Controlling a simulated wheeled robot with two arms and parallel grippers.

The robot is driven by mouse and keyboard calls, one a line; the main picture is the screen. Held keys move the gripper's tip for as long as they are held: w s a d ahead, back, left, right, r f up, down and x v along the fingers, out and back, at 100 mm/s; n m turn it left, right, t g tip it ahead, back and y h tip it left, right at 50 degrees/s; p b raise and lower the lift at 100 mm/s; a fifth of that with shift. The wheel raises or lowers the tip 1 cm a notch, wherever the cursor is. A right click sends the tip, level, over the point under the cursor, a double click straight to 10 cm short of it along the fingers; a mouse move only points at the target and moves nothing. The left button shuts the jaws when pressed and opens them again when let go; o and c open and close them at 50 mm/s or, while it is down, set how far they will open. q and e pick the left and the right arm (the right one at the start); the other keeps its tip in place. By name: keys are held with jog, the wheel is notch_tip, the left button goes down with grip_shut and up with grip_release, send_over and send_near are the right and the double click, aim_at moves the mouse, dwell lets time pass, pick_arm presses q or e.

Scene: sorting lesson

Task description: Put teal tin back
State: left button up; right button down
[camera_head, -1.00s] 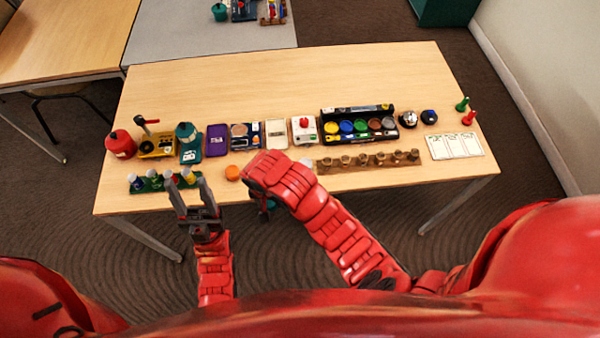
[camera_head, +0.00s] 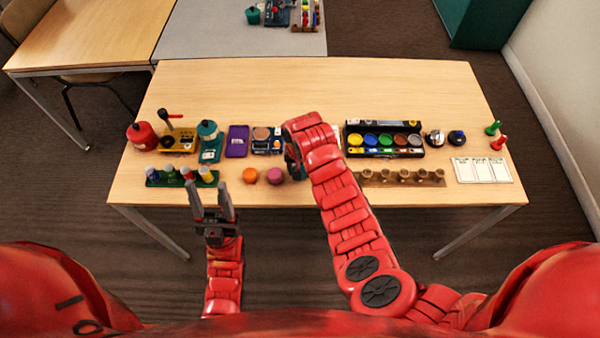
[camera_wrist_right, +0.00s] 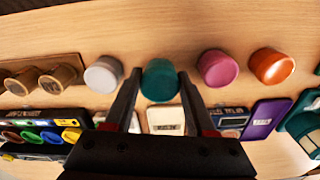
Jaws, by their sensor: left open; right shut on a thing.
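The teal tin (camera_wrist_right: 160,82) is between the fingertips of my right gripper (camera_wrist_right: 158,90) in the right wrist view, and the gripper is shut on it. It sits in line between a grey-white tin (camera_wrist_right: 103,74) and a pink tin (camera_wrist_right: 217,68), apart from both. I cannot tell if it touches the table. In the head view my right forearm and wrist hide most of that gripper and tin. The pink tin (camera_head: 274,175) and an orange tin (camera_head: 250,175) show left of it. My left gripper (camera_head: 210,190) is open and empty at the table's front edge.
A wooden rack of cups (camera_head: 400,177) lies right of my right arm. Behind the tins stand a paint set (camera_head: 384,138), a purple case (camera_head: 237,141) and a teal grinder-like object (camera_head: 209,141). A green rack of bottles (camera_head: 181,178) is near my left gripper. The table's back is clear.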

jog(key=shift+f+p, duration=0.3)
jog(key=shift+f, duration=0.85)
jog(key=shift+f, duration=0.15)
jog(key=shift+c, duration=1.1)
grip_release()
